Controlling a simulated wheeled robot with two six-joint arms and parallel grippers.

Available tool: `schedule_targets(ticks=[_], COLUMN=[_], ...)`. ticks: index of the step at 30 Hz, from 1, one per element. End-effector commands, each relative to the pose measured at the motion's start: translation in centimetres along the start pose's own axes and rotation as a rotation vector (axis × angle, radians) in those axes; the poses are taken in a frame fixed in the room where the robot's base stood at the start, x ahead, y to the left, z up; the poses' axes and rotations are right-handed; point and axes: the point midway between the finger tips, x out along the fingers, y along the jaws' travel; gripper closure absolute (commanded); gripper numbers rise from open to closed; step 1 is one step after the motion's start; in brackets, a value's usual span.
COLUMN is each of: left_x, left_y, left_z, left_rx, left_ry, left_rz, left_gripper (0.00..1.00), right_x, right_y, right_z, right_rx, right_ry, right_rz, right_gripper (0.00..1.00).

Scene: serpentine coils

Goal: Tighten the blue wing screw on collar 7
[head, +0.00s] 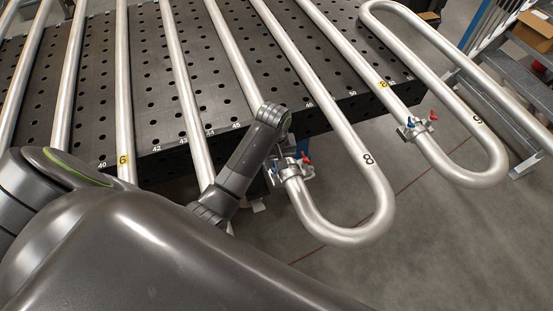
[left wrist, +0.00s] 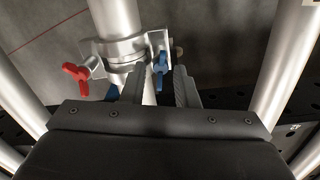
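The nearer collar (head: 292,172) is clamped around a steel pipe just below the table edge, beside my left wrist. It carries a blue wing screw (head: 305,157) and a red wing screw. No collar number is readable on it. In the left wrist view, the collar (left wrist: 124,49) shows with the red wing screw (left wrist: 75,72) at left and a blue wing screw (left wrist: 160,66) at right. My left gripper (left wrist: 160,73) is open, its two fingers apart on either side of this blue screw, with visible gaps. In the head view, the wrist mostly hides the fingers. My right gripper is not in view.
A second collar (head: 414,128) with red and blue screws sits on the pipe to the right. Looping pipes (head: 349,239) cross the perforated black table (head: 92,121). Open floor lies below the loops.

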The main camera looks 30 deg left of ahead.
Motion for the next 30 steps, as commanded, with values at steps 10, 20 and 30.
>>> schedule_targets(ticks=[10,20,30], left_x=[-0.03,-0.02,-0.01], left_y=[0.03,0.02,0.02], left_z=[-0.02,-0.02,-0.01], left_rx=[0.0,0.002,0.1], left_ry=[0.0,-0.001,-0.001], left_rz=[0.0,0.0,0.0], left_gripper=[0.99,1.0,1.0], right_x=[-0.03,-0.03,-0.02], right_y=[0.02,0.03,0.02], right_z=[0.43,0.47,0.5], right_rx=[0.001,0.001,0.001], right_ry=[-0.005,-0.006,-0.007], right_rz=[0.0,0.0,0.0], right_gripper=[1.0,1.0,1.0])
